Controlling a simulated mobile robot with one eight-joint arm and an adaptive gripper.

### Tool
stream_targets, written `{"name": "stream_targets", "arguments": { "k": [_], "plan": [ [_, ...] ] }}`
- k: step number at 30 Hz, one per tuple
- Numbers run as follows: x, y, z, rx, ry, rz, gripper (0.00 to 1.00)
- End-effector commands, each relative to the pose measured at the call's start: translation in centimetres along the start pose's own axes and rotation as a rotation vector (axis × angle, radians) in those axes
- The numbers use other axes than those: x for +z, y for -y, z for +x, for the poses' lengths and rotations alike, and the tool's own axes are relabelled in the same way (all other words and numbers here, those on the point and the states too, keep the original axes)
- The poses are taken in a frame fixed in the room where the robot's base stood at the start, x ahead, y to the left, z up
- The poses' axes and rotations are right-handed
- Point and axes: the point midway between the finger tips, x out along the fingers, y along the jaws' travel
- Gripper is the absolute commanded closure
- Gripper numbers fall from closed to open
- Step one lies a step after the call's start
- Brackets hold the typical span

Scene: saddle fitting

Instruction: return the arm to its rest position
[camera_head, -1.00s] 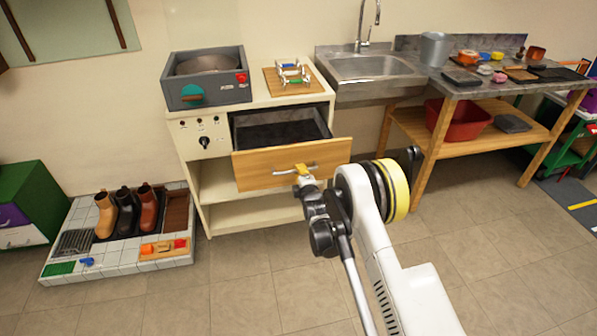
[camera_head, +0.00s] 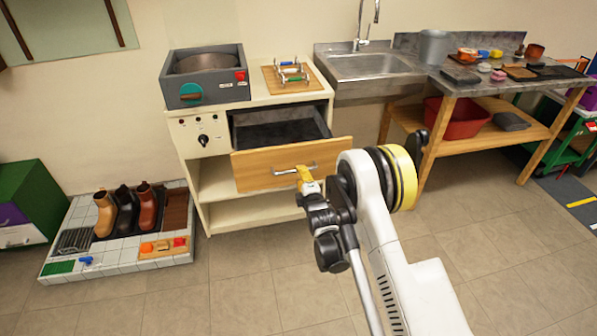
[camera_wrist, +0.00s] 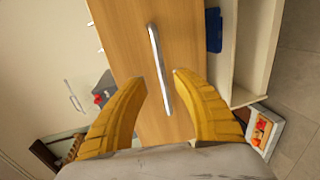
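My gripper (camera_head: 307,178) is just in front of the pulled-out drawer (camera_head: 245,172) of the white cabinet. In the wrist view my gripper (camera_wrist: 160,73) has its two yellow fingers apart, with nothing between them. The drawer's metal handle (camera_wrist: 160,70) lies beyond the fingertips, in front of the wooden drawer front (camera_wrist: 128,45). The handle also shows in the head view (camera_head: 290,171), close to the fingers. My white arm reaches up from the bottom right of the head view.
A grey basin unit (camera_head: 208,92) and a wooden board (camera_head: 272,84) with a small rack stand on the cabinet. A sink table (camera_head: 445,150) is to the right. A tiled platform (camera_head: 110,262) with boots is at the left. Open floor lies in front.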

Motion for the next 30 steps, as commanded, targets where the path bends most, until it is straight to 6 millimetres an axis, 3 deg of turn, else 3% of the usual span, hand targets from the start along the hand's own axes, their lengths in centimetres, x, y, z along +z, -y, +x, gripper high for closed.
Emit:
{"name": "stream_targets", "arguments": {
  "k": [6, 20, 23, 26, 30],
  "plan": [
    [0.0, 0.0, -1.5, 0.000, 0.000, 0.000, 0.66],
    [0.1, -0.3, -1.5, -0.003, 0.001, 0.007, 0.66],
    [0.8, -2.0, -1.8, -0.021, 0.010, 0.047, 0.66],
    [2.0, -5.2, -2.6, -0.060, 0.029, 0.136, 0.66],
    [4.3, -10.6, -5.5, -0.132, 0.076, 0.311, 0.66]
  ]
}}
